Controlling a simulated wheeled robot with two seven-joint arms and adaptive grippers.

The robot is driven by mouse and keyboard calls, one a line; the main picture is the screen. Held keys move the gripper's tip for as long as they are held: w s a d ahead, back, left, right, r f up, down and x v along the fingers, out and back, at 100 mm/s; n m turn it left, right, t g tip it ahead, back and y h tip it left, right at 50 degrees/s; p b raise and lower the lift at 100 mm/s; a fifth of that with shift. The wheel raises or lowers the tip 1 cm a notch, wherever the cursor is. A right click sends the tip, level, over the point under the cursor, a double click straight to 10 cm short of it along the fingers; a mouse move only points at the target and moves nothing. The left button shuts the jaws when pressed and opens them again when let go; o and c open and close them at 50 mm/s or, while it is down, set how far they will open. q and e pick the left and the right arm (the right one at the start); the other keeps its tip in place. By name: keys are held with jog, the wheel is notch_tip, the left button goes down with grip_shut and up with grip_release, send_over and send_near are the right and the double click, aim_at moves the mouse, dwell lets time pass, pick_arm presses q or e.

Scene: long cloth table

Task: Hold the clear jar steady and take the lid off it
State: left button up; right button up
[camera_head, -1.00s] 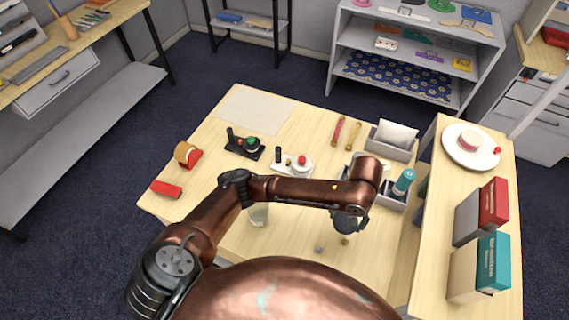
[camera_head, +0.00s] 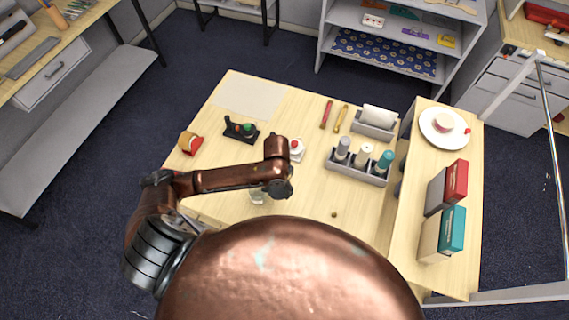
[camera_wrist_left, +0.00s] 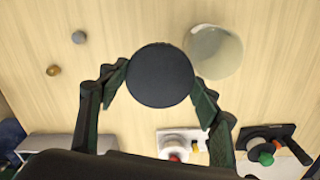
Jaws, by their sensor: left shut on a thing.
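The clear jar (camera_head: 257,196) stands on the wooden table, partly behind my left arm in the head view. In the left wrist view the jar (camera_wrist_left: 214,52) shows as a round, see-through shape with its top uncovered. My left gripper (camera_wrist_left: 158,88) is shut on the dark round lid (camera_wrist_left: 160,75), with a finger on either side. The lid is apart from the jar's mouth, beside it in that view, and overlaps its edge slightly. In the head view the left gripper (camera_head: 279,189) is near the jar, its fingers mostly hidden. My right gripper is not in view.
A grey rack (camera_head: 357,172) with bottles stands to the right. A black-based device (camera_head: 241,130) and a white-based one (camera_head: 297,149) stand behind the arm.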

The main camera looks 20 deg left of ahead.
pick_arm(q)
jog(key=w+f, duration=0.3)
jog(key=w+a+f, duration=0.1)
jog(key=w+f, duration=0.1)
jog(key=w, duration=0.2)
jog(key=w+a+f+p, duration=0.1)
jog(key=w+f, duration=0.2)
jog(key=w, duration=0.1)
jog(key=shift+w+f, duration=0.1)
jog(key=shift+f, duration=1.85)
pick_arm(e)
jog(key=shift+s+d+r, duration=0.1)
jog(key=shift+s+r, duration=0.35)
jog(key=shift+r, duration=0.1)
pick_arm(q)
jog(key=o, duration=1.3)
jog(key=shift+f, duration=0.1)
notch_tip(320, 180, up, 12)
jog(key=shift+b, duration=0.3)
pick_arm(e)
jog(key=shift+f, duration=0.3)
